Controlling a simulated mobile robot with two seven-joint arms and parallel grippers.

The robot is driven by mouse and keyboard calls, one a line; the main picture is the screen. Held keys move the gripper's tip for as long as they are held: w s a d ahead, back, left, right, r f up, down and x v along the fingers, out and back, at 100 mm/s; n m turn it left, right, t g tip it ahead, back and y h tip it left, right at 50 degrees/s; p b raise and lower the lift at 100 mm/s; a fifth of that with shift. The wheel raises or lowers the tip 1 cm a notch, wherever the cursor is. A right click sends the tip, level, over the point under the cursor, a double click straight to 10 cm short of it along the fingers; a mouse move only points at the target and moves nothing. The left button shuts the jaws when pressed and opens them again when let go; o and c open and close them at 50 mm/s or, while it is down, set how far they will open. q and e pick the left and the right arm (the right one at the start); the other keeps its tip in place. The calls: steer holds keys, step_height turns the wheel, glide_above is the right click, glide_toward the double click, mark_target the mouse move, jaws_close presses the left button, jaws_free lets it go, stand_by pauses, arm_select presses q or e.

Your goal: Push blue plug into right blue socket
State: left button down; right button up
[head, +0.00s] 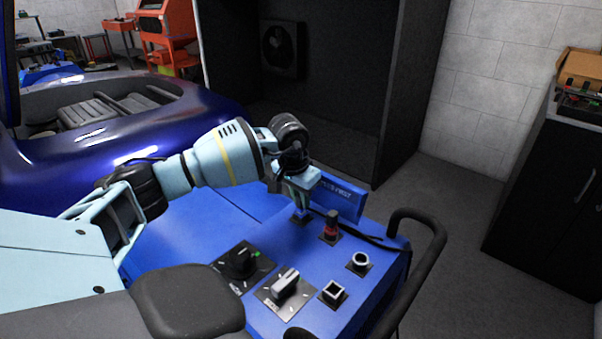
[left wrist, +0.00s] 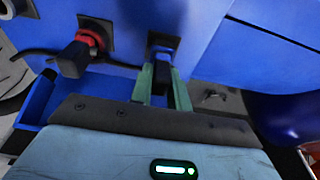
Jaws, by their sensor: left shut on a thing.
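My left gripper (head: 297,204) points down at the far edge of the blue console and is shut on the blue plug. In the left wrist view, the green fingers (left wrist: 163,88) hold the dark body of the blue plug (left wrist: 162,72) between them. The plug's tip is at a socket with a dark square plate (left wrist: 165,40); the fingers and plug cover much of it, so I cannot tell how deep the plug sits. A black plug with a red collar (head: 331,223) stands upright in the neighbouring socket, and also shows in the left wrist view (left wrist: 78,54).
A black cable crosses near the red-collared plug.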

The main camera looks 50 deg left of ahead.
arm_select(q)
steer(key=c, duration=1.3)
jaws_free()
steer(key=shift+o, duration=0.2)
step_height(320, 180, up, 8)
steer(key=s, duration=0.1)
steer(key=shift+s+f, duration=0.15)
steer(key=shift+s, duration=0.1)
arm_select(e)
steer(key=shift+w+r, duration=0.25)
steer(key=shift+w, duration=0.1)
arm_select(q)
steer(key=shift+d, duration=0.1)
